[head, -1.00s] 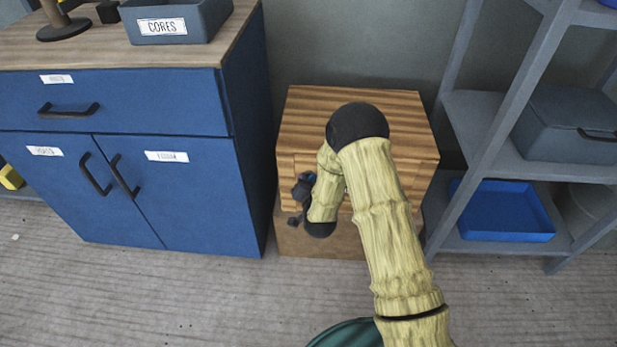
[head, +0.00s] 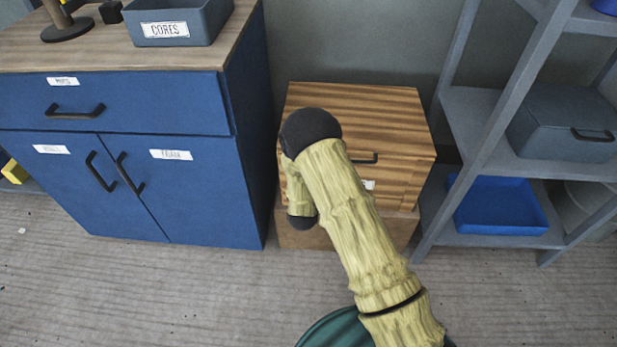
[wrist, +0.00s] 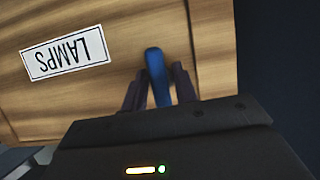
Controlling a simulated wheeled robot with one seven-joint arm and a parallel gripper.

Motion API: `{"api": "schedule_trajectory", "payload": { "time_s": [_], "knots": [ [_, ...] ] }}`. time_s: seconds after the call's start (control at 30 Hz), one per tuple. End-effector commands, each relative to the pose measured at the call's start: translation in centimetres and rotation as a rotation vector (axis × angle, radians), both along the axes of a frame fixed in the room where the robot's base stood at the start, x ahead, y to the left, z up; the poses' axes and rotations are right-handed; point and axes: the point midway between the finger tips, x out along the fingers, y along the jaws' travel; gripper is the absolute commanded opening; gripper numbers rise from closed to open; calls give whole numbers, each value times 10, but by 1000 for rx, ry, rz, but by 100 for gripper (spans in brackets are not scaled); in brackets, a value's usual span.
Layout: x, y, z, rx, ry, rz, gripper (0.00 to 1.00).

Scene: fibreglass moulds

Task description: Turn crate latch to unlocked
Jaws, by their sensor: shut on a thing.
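The wooden crate (head: 392,108), with striped light-brown planks, stands between the blue cabinet and the grey shelf. In the wrist view its front (wrist: 110,25) fills much of the picture, with an upside-down LAMPS label (wrist: 65,53). The blue latch (wrist: 154,66) stands between the two dark fingers of my gripper (wrist: 158,84), which is shut on it. In the head view my arm hides the latch and the gripper. I cannot tell the latch's locked or unlocked position from these views.
The crate rests on a brown box (head: 398,230) and has a dark front handle (head: 365,158). The blue cabinet (head: 130,188) is close on the left. The grey shelf (head: 480,150) with a blue tray (head: 500,207) is on the right.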

Motion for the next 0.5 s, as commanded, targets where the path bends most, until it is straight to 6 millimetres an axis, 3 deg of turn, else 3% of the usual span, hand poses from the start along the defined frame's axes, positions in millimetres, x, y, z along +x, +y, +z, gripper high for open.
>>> {"api": "schedule_trajectory", "payload": {
  "time_s": [0.27, 0.3, 0.33, 0.5],
  "knots": [
    [-1, 2, -2, 0, 3, 4, 6],
    [-1, 2, -2, 0, 3, 4, 34],
    [-1, 2, -1, 0, 3, 4, 38],
    [-1, 1, -1, 0, 1, 2, 38]
  ]
}}
